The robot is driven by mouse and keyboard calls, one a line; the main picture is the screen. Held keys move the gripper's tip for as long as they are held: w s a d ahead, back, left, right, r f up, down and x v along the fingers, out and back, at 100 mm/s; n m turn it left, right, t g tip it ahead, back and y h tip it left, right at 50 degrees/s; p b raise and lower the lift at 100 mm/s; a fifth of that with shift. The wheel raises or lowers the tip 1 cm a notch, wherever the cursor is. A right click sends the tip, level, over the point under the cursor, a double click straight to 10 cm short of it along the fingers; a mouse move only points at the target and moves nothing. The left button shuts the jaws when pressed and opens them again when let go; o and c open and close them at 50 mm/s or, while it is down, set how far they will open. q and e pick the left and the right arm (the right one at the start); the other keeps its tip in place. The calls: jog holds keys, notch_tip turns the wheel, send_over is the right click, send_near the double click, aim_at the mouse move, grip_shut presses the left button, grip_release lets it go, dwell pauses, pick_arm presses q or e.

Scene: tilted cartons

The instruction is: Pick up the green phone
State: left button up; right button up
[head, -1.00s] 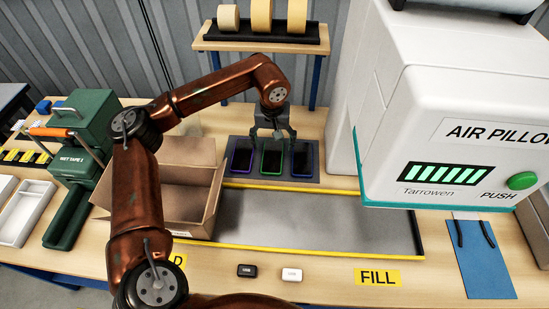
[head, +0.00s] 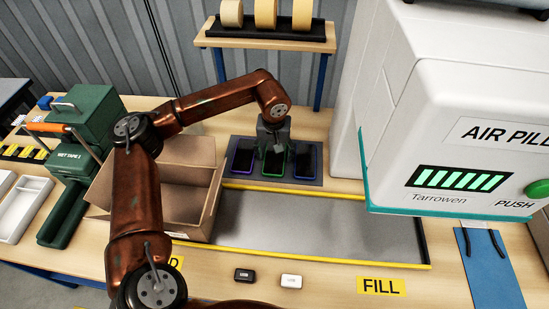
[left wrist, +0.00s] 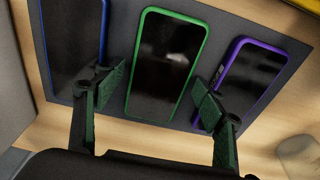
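The green phone (head: 275,166), dark-faced with a green rim, lies in the middle of a dark grey mat (head: 232,180). In the left wrist view the green phone (left wrist: 164,62) lies between a blue-rimmed phone (left wrist: 72,45) and a purple-rimmed phone (left wrist: 250,78). My left gripper (head: 274,146) is low over the green phone, covering part of it in the head view. In the left wrist view its fingers (left wrist: 160,86) are apart, one toward each long side of the green phone, with nothing held. Contact cannot be told. My right gripper is not in view.
An open carton (head: 180,195) stands left of the mat. A yellow-edged grey tray area (head: 320,225) lies in front. The large white air pillow machine (head: 450,110) stands on the right. A shelf with tape rolls (head: 265,40) is behind.

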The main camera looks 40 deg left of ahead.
pick_arm(q)
jog(key=c, duration=1.1)
jog(key=shift+r, duration=0.1)
